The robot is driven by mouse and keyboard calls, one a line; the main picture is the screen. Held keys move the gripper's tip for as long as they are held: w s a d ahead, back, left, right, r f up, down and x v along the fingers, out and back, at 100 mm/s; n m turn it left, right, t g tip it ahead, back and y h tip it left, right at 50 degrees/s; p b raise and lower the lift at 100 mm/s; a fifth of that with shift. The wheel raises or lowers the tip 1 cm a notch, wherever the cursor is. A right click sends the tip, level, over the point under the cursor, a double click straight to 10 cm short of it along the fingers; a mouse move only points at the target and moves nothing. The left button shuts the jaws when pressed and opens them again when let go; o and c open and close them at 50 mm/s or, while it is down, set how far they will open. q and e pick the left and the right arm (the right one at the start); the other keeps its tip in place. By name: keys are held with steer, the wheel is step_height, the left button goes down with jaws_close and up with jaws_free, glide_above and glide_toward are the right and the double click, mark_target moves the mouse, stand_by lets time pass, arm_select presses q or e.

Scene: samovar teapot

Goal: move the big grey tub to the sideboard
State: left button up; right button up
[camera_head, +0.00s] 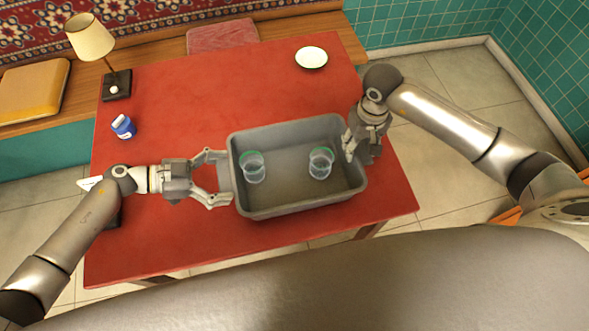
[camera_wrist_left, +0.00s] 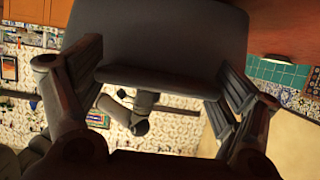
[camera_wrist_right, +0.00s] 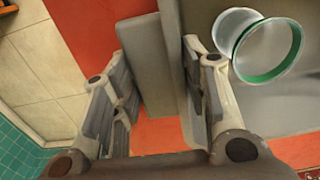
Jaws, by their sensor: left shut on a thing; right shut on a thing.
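The big grey tub (camera_head: 300,200) is over the front part of the red table (camera_head: 190,235); I cannot tell whether it touches the top. Two clear glasses with green rims, a left one (camera_head: 253,170) and a right one (camera_head: 320,165), stand inside it. My left gripper (camera_head: 226,178) is shut on the tub's left end, and the tub (camera_wrist_left: 160,35) fills the upper middle of the left wrist view. My right gripper (camera_head: 352,146) is shut on its right end; in the right wrist view the grey end (camera_wrist_right: 150,70) lies between the fingers.
A white plate (camera_head: 311,58) lies at the table's back right. A lamp (camera_head: 90,38) with a dark base and a small blue item (camera_head: 123,127) stand at the left. A bench with a yellow cushion (camera_head: 33,90) runs behind. Tiled floor (camera_head: 450,70) is open at the right.

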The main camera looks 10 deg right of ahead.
arm_select(q)
steer(key=shift+r+p, duration=1.65)
steer(key=shift+r, duration=0.35)
arm_select(e)
steer(key=shift+r, duration=1.95)
